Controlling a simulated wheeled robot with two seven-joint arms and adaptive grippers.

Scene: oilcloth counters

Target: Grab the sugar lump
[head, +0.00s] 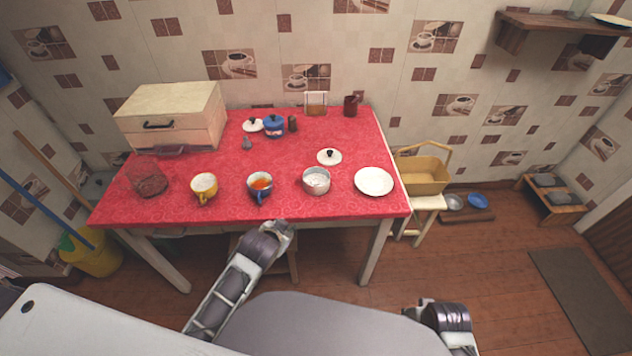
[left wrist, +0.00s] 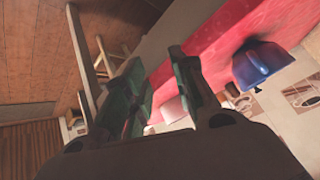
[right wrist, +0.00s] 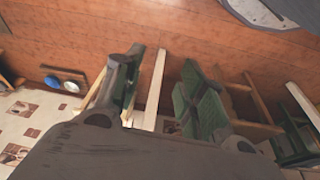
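I cannot make out a separate sugar lump in any view. A pale metal pot (head: 316,181) stands open near the table's front edge with whitish contents too small to tell apart. Its likely lid (head: 329,157) lies behind it. A blue pot (head: 273,127) stands farther back, beside another white lid (head: 252,125). My left gripper (head: 284,230) is at the table's front edge, below the blue cup of tea (head: 260,187). In the left wrist view its fingers (left wrist: 160,95) are apart and empty.
The red table (head: 225,175) also holds a yellow cup (head: 204,187), a glass bowl (head: 149,180), a bread box (head: 170,118), a white plate (head: 374,181) and a dark red mug (head: 350,106). A basket (head: 422,176) sits on a stool to the right.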

